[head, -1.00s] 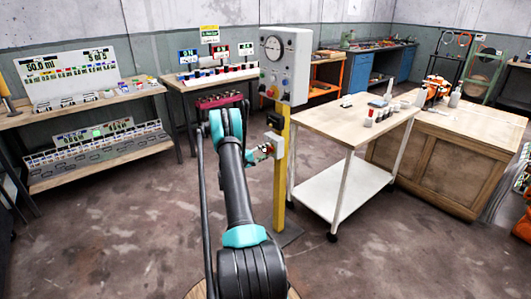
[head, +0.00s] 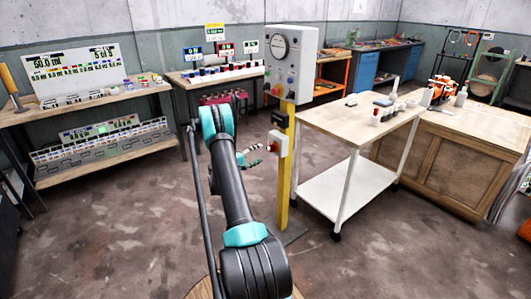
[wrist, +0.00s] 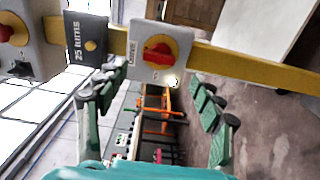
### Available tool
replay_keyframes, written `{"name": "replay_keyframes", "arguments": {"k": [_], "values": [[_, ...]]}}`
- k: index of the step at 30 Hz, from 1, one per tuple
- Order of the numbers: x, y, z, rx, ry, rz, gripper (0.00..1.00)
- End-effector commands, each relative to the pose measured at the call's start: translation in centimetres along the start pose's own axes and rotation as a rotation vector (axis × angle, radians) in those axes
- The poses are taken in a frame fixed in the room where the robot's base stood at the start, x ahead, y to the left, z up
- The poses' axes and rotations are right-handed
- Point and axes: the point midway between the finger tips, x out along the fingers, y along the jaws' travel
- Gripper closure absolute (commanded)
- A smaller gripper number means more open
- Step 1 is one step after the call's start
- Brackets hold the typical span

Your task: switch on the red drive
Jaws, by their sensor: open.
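The red rotary switch (wrist: 157,50) sits on a yellow surround on a white box (wrist: 141,71), beside lettering that seems to read "DRIVE". In the head view the white box (head: 279,142) is fixed to the yellow post (head: 285,190), with its red switch (head: 271,147) facing left. My gripper (head: 257,156) is open and empty just left of the box. In the wrist view my gripper (wrist: 155,90) has its green fingers spread either side, with the switch above the gap between them. The fingers appear apart from the switch.
A grey panel (head: 306,70) with a dial and coloured buttons tops the post. A black labelled box (wrist: 88,42) sits between panel and switch. A white-legged trolley (head: 345,185) stands close right of the post. Floor left of my arm is clear.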

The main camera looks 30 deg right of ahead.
Motion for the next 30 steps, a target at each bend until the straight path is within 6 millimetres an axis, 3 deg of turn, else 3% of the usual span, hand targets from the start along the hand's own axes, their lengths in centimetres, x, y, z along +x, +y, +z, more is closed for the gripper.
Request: {"name": "replay_keyframes", "arguments": {"k": [3,9,30], "values": [[-2.0,0.0,-0.1,0.000,0.002,0.000,0.33],[-3.8,0.0,0.0,0.000,0.000,0.000,0.33],[-4.3,0.6,0.1,0.006,0.003,-0.022,0.33]]}}
